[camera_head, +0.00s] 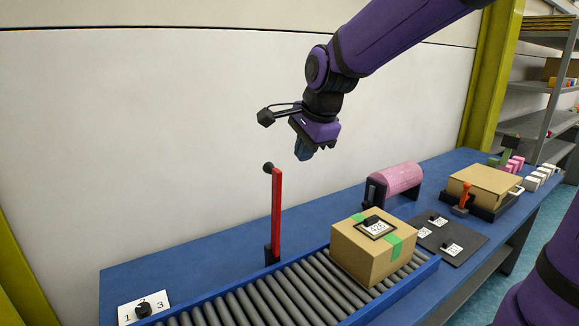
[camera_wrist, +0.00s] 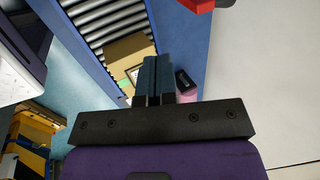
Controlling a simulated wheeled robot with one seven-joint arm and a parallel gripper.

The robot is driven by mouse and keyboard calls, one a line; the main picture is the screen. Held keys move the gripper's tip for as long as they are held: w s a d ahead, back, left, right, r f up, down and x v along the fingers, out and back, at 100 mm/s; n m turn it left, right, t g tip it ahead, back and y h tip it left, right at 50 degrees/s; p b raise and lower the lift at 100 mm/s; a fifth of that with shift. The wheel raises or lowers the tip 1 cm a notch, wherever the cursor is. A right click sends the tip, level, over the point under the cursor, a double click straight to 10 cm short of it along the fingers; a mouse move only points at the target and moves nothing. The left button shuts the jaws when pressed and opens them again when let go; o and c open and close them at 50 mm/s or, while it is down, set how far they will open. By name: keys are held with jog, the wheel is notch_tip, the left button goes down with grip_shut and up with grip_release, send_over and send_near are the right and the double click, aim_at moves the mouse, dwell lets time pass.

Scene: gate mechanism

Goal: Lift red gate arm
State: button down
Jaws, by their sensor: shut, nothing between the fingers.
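The red gate arm (camera_head: 277,212) stands upright beside the roller conveyor (camera_head: 288,297), with a black pivot at its base and a black knob at its top. A bit of red (camera_wrist: 190,5), likely the gate arm, shows at the top edge of the wrist view. My gripper (camera_head: 304,152) is in the air above and to the right of the gate arm, apart from it. In the wrist view my gripper's fingers (camera_wrist: 155,78) are together with nothing between them.
A cardboard box (camera_head: 372,250) with green tape sits on the conveyor. A pink roll (camera_head: 400,178) stands behind it. A number dial (camera_head: 143,308) is at the left end of the blue table (camera_head: 190,258). Another box (camera_head: 485,182) and shelves (camera_head: 545,90) are at right.

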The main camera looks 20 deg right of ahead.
aim_at(270, 163)
jog(key=w+a+f, duration=0.1)
jog(key=w+f, duration=0.6)
jog(key=f, duration=0.1)
jog(key=shift+w+a+f, duration=0.15)
jog(key=shift+w+a, duration=0.1)
jog(key=shift+w, duration=0.1)
jog(key=shift+w+a, duration=0.1)
jog(key=shift+w, duration=0.25)
jog(key=shift+g, duration=0.6)
jog(key=w, duration=0.2)
jog(key=w+a, duration=0.1)
jog(key=w, duration=0.3)
jog(key=shift+w+a+r, duration=0.15)
jog(key=shift+w+r, duration=0.1)
jog(key=shift+w, duration=0.05)
jog(key=shift+w+a+r, duration=0.1)
jog(key=shift+w, duration=0.4)
jog(key=shift+r, duration=0.1)
